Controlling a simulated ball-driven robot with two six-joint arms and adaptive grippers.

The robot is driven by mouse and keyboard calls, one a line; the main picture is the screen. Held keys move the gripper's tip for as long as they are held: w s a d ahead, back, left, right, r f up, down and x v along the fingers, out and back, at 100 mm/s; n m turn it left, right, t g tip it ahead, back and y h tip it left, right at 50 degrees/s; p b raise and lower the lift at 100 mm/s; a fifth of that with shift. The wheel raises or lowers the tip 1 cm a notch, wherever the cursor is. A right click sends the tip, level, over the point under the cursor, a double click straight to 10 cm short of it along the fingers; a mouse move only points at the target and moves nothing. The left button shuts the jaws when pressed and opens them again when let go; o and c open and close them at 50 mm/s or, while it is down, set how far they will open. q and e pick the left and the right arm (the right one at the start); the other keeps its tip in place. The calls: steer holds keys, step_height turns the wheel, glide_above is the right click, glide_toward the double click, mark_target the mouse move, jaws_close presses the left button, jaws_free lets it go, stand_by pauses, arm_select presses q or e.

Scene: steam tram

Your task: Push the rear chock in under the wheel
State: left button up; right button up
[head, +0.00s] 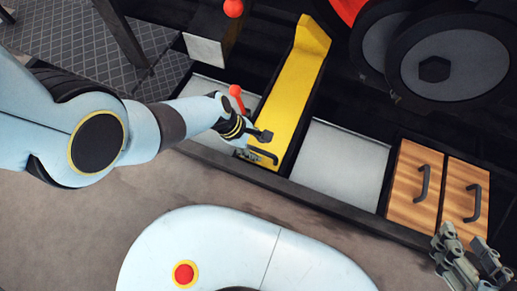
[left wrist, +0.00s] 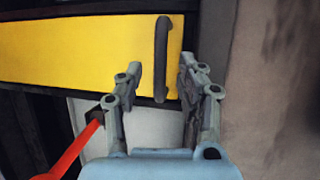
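A long yellow piece with a raised far end, which looks like the chock (head: 297,88), lies in a dark channel. Its dark bar handle (head: 262,156) is at the near end. My left gripper (head: 257,144) is over that end. In the left wrist view the yellow piece (left wrist: 80,50) crosses the top, and the fingers of my left gripper (left wrist: 160,75) are apart, with the handle (left wrist: 162,45) showing between them. I cannot tell whether they touch it. My right gripper (head: 470,260) is at the lower right corner, fingers apart and empty. Large dark wheels (head: 455,65) stand at upper right.
Two wooden panels (head: 414,187) with dark handles are at the right. A pale grey panel (head: 340,165) lies between them and the yellow piece. A red-knobbed lever (head: 236,92) stands just left of the yellow piece, near my left gripper. The brown floor in front is clear.

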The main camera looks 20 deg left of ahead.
arm_select(q)
steer(key=shift+b+x, duration=0.35)
steer(key=shift+x, duration=0.45)
steer(key=shift+f, duration=0.25)
arm_select(e)
steer(key=shift+w+a+r+t, duration=0.15)
steer(key=shift+r+t, duration=0.1)
steer(key=shift+t, duration=0.4)
steer(key=shift+a+r+t, duration=0.15)
steer(key=shift+r+t, duration=0.05)
steer(key=shift+t, duration=0.45)
arm_select(q)
jaws_close()
